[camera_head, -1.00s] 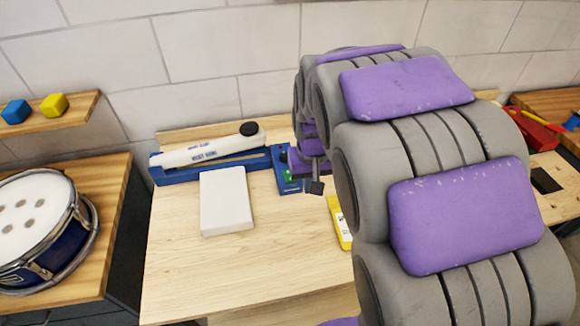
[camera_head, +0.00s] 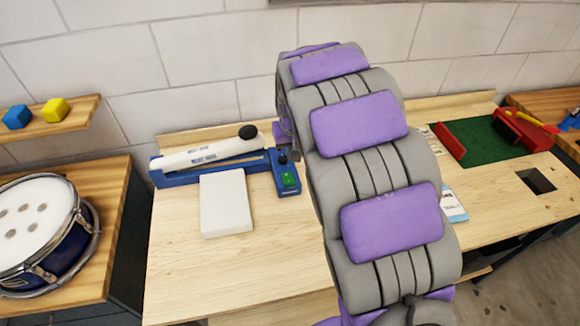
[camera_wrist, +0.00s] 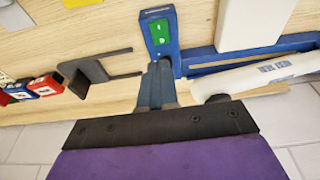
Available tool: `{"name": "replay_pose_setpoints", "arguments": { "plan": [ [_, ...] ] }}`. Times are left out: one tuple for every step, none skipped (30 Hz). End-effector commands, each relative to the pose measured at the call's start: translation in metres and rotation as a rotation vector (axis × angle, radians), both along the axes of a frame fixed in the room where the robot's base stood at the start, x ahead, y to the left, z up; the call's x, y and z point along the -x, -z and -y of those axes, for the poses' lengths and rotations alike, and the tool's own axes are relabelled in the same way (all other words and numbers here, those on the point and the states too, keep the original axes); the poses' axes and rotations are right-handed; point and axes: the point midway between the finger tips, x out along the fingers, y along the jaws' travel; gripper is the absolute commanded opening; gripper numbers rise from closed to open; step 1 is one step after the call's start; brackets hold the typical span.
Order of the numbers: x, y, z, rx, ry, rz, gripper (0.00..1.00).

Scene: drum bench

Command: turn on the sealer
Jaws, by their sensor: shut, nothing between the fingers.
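The sealer has a long blue base (camera_head: 170,178) and a raised white arm (camera_head: 205,153) with a black knob (camera_head: 248,131). Its blue control box (camera_head: 289,187) carries a green switch (camera_head: 289,179). In the wrist view, the green switch (camera_wrist: 160,32) shows white marks on the box's top. My gripper (camera_wrist: 159,68) is shut and empty, with its tips close to the near end of the box in the picture. Whether they touch it is unclear. In the head view my gripper is mostly hidden behind my arm. The switch's position is too small to tell.
A white block (camera_head: 226,203) lies in front of the sealer. A dark bracket (camera_wrist: 88,74) stands beside the control box in the wrist view. A drum (camera_head: 40,228) is at left. A green mat (camera_head: 485,140) with red parts lies at right.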

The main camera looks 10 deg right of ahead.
Motion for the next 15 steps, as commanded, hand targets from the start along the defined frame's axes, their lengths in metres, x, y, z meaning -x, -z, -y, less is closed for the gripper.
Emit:
{"name": "replay_pose_setpoints", "arguments": {
  "plan": [
    [0.0,0.003,0.0,0.0,0.0,-0.001,0.0],
    [-0.001,0.005,0.0,0.0,0.0,-0.002,0.0],
    [-0.001,0.009,0.0,0.0,0.0,-0.002,0.0],
    [-0.002,0.012,0.0,0.0,-0.001,-0.003,0.0],
    [-0.003,0.015,0.0,0.0,-0.001,-0.003,0.0],
    [-0.004,0.021,0.0,0.0,-0.001,-0.002,0.0],
    [-0.005,0.025,0.0,0.0,-0.001,-0.001,0.0],
    [-0.007,0.029,0.0,0.0,-0.001,-0.001,0.0],
    [-0.008,0.036,0.0,0.0,0.0,0.0,0.0],
    [-0.01,0.042,0.0,0.0,0.0,-0.001,0.0],
    [-0.011,0.048,0.0,0.0,0.0,-0.002,0.0],
    [-0.012,0.056,0.0,0.0,0.0,-0.004,0.0],
    [-0.013,0.062,0.0,0.0,0.0,-0.005,0.0],
    [-0.014,0.068,0.0,0.0,0.0,-0.006,0.0],
    [-0.016,0.076,0.0,0.0,0.0,-0.005,0.0]
  ]
}}
